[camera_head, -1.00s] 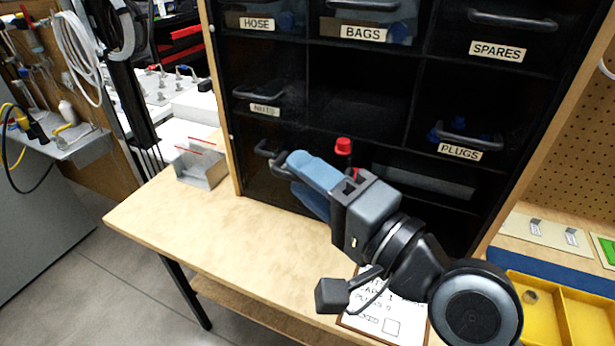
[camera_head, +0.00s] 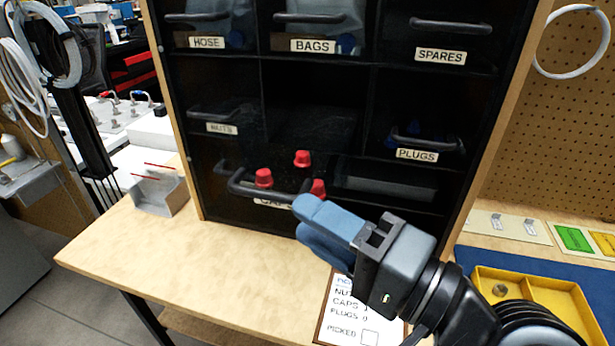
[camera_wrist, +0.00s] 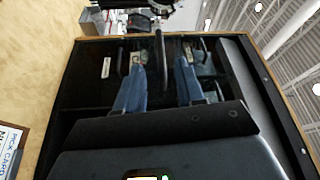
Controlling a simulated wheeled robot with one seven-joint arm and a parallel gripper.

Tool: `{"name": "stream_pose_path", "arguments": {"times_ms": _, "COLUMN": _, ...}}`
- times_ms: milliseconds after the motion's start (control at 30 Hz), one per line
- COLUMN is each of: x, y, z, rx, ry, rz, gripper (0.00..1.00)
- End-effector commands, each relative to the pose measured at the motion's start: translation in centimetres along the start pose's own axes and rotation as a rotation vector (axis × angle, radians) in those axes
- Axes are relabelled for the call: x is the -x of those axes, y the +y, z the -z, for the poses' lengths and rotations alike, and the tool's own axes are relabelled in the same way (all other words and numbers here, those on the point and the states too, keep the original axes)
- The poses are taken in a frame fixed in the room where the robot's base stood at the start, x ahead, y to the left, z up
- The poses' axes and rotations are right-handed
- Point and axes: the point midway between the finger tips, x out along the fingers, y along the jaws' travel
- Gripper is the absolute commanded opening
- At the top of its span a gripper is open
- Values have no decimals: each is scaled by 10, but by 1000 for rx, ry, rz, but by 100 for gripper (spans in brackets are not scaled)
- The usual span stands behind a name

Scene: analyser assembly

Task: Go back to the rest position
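My gripper (camera_head: 312,222) is in front of the lower middle of the black drawer cabinet (camera_head: 365,62), with its blue fingers pointing left toward the bottom drawer. In the wrist view the two blue fingers (camera_wrist: 160,88) stand apart with nothing held between them, and a dark drawer handle shows beyond them. Red caps (camera_head: 264,178) lie in the bottom-left drawer, whose label is partly hidden by my fingers. I cannot tell whether a finger touches the drawer.
A pick card (camera_head: 345,312) lies on the wooden bench (camera_head: 150,245) under my arm. A small grey bin (camera_head: 160,194) stands at the bench's left end. A yellow tray (camera_head: 530,283) sits on a blue mat at right. The bench front left is clear.

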Motion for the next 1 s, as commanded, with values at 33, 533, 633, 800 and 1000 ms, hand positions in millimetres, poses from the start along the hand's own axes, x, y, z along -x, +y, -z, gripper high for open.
{"name": "stream_pose_path", "arguments": {"times_ms": 33, "x": 0, "y": 0, "z": 0, "rx": 0, "ry": 1, "rz": -1, "gripper": 38}}
{"name": "stream_pose_path", "arguments": {"times_ms": 533, "x": 118, "y": 108, "z": 8, "rx": 325, "ry": 305, "rz": -317, "gripper": 38}}
{"name": "stream_pose_path", "arguments": {"times_ms": 633, "x": 155, "y": 125, "z": 2, "rx": 436, "ry": 358, "rz": -410, "gripper": 38}}
{"name": "stream_pose_path", "arguments": {"times_ms": 800, "x": 216, "y": 141, "z": -17, "rx": 632, "ry": 411, "rz": -564, "gripper": 38}}
{"name": "stream_pose_path", "arguments": {"times_ms": 1000, "x": 278, "y": 140, "z": -50, "rx": 867, "ry": 415, "rz": -726, "gripper": 38}}
